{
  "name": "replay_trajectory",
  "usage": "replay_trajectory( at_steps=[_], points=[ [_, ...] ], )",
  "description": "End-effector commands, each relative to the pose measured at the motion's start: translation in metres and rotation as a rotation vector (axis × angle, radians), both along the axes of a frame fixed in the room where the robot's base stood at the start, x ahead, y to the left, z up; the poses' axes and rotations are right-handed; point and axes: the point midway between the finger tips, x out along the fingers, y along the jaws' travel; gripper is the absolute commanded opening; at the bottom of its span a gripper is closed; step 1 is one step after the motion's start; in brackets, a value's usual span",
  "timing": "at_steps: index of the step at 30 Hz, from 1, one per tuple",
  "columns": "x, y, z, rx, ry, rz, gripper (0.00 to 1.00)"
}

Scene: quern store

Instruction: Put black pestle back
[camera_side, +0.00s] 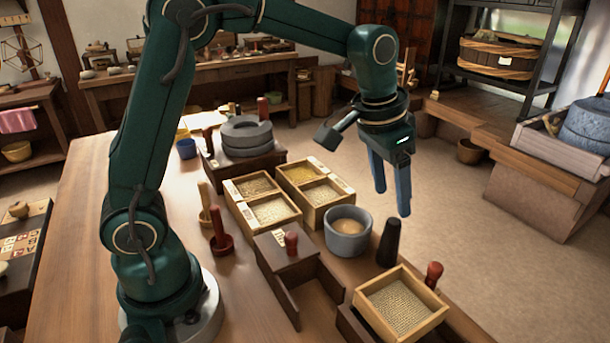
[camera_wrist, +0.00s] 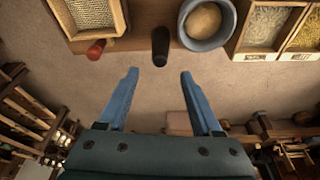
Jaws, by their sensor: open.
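The black pestle (camera_side: 389,243) stands upright near the table's edge in the side view, between a grey bowl (camera_side: 348,246) and a wooden grain box (camera_side: 358,305). In the wrist view the black pestle (camera_wrist: 160,48) shows from above, between the grey bowl (camera_wrist: 183,32) and the grain box (camera_wrist: 68,27). My gripper (camera_side: 391,203) is open and empty, its blue fingers pointing down above the pestle's level. In the wrist view the pestle lies just beyond the gap between my fingertips (camera_wrist: 159,72), apart from both.
A red-handled pestle (camera_side: 433,274) stands beside the grain box.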

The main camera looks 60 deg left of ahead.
Motion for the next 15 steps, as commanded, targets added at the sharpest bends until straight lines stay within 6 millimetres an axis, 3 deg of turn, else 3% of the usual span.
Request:
replay_trajectory(
  at_steps=[8, 11, 15],
  points=[
    [-0.014, 0.003, 0.023, 0.000, -0.011, 0.009, 0.66],
    [-0.032, 0.006, 0.034, -0.001, -0.035, 0.024, 0.66],
    [-0.073, 0.013, 0.046, -0.003, -0.082, 0.059, 0.66]
  ],
)
